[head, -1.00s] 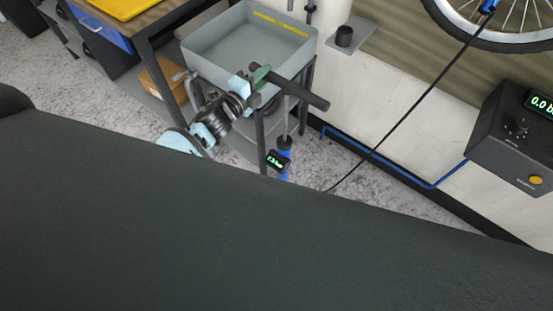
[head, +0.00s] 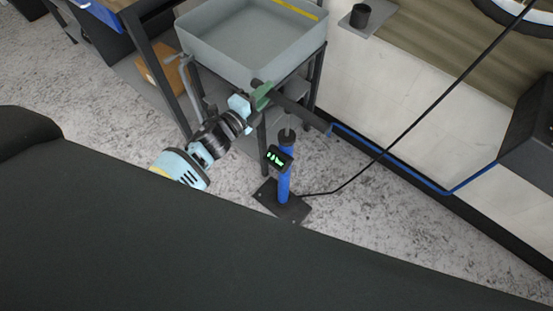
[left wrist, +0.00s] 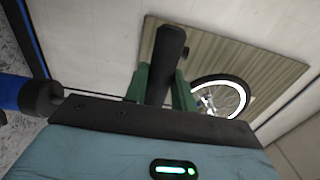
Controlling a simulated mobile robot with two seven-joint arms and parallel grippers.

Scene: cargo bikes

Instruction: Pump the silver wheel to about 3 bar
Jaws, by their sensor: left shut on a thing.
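The floor pump (head: 285,185) has a blue barrel, a black foot plate on the floor and a small display (head: 278,158) with green digits too small to read surely. Its black crossbar handle (head: 303,114) stands a little above the barrel, with a short length of rod showing. My left gripper (head: 262,95) has green fingers shut on the left part of the handle; the left wrist view shows the handle (left wrist: 167,60) between them. The silver-rimmed wheel (head: 487,9) is cut off at the top right; it also shows in the left wrist view (left wrist: 243,98). My right gripper is out of view.
A black hose (head: 430,101) runs from the pump toward the wheel. A grey basin (head: 215,58) on a dark-legged stand is behind the pump. A dark box (head: 530,140) is on the wall at right, with a blue line (head: 400,170) leading to it. Grey floor around the pump is clear.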

